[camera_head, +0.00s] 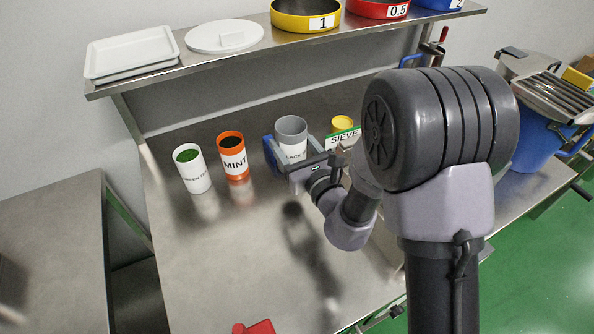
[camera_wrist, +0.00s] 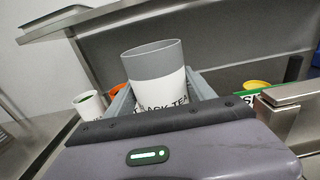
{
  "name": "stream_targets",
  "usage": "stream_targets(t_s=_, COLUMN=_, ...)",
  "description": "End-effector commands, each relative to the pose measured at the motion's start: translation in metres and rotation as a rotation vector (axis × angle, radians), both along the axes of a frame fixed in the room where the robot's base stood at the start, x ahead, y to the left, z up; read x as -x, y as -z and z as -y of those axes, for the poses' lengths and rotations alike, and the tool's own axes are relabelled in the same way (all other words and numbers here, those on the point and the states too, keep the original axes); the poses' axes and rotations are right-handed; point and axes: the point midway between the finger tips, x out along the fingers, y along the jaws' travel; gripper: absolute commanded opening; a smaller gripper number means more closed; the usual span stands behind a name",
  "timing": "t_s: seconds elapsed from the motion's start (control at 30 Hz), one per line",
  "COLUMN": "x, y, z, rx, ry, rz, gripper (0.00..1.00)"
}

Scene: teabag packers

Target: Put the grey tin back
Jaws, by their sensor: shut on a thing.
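The grey tin (camera_head: 291,131) is a cylinder with a grey upper part and a white label with dark letters. It stands upright at the back of the steel table (camera_head: 215,262), right of the orange tin. My gripper (camera_head: 287,152) is shut on the grey tin, with a finger on each side of it. In the wrist view the grey tin (camera_wrist: 155,75) sits between the fingers, leaning slightly in the picture. Its lower part is hidden by my gripper, so I cannot tell whether it touches the table.
A white tin (camera_head: 193,170) with green contents and an orange MINT tin (camera_head: 233,157) stand to the left. A yellow tin (camera_head: 343,124) and a green SIEVE sign (camera_head: 342,138) are close on the right. A shelf (camera_head: 285,43) with trays runs above. A red object (camera_head: 254,327) lies at the front.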

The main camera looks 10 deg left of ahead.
Motion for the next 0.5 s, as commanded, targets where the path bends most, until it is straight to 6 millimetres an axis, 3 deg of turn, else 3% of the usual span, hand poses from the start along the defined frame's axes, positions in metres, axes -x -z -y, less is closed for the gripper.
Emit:
stream_targets(t_s=0.13, x=0.000, y=0.015, z=0.000, rx=0.002, ry=0.001, rz=-0.002, gripper=0.21)
stream_targets(t_s=0.3, x=0.000, y=0.060, z=0.000, rx=0.002, ry=0.001, rz=-0.002, gripper=0.21)
stream_targets(t_s=0.5, x=0.000, y=0.098, z=0.000, rx=0.001, ry=0.001, rz=0.000, gripper=0.21)
